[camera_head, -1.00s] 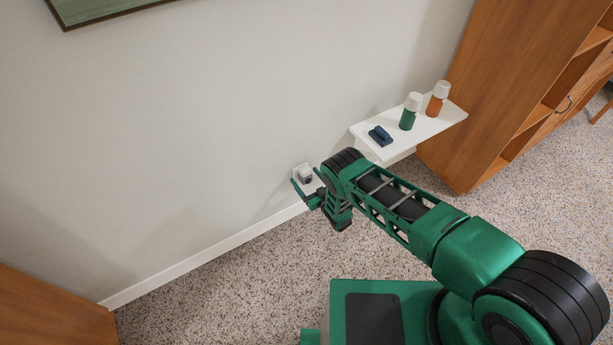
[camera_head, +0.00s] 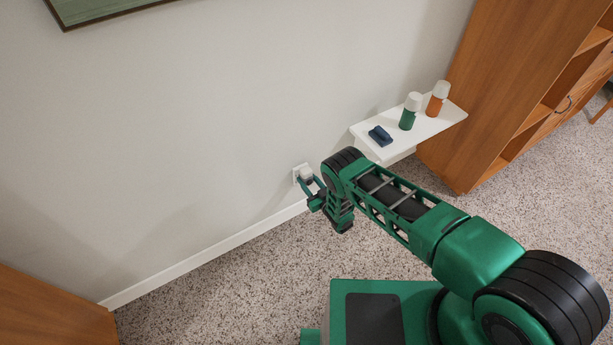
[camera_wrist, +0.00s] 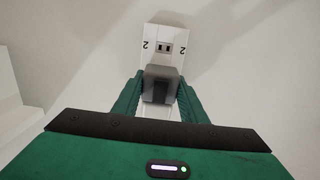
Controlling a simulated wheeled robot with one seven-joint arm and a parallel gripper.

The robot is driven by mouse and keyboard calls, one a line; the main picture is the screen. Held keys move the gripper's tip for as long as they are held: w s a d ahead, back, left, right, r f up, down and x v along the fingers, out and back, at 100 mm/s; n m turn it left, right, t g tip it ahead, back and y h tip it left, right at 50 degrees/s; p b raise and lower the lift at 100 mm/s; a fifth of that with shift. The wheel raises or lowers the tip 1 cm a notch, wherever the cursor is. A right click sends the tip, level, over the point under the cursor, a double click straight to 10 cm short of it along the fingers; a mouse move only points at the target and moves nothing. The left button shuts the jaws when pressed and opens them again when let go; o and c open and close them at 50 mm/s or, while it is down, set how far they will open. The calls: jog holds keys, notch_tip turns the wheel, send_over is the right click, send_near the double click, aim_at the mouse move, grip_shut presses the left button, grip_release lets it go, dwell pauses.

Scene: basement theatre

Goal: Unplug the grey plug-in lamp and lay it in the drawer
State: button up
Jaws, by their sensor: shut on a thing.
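The grey plug-in lamp (camera_wrist: 157,84) sits between my fingers in the wrist view, in front of a white wall outlet plate (camera_wrist: 148,62). A bare socket shows above it on the plate, with a "2" on each side. In the head view the lamp (camera_head: 306,173) is a small pale shape low on the wall. My gripper (camera_head: 309,184) is shut on it; the fingers (camera_wrist: 158,92) touch its two sides. The lamp's back is hidden, so I cannot tell whether its prongs are in the socket. No open drawer is in view.
A white wall shelf (camera_head: 436,124) right of my gripper holds a dark blue object (camera_head: 380,136), a green bottle (camera_head: 408,115) and an orange bottle (camera_head: 436,101). A wooden cabinet (camera_head: 500,90) with a handle stands right. Wooden furniture (camera_head: 50,312) is at lower left. Carpet between is clear.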

jog(key=shift+v, duration=2.45)
jog(key=shift+s, duration=0.1)
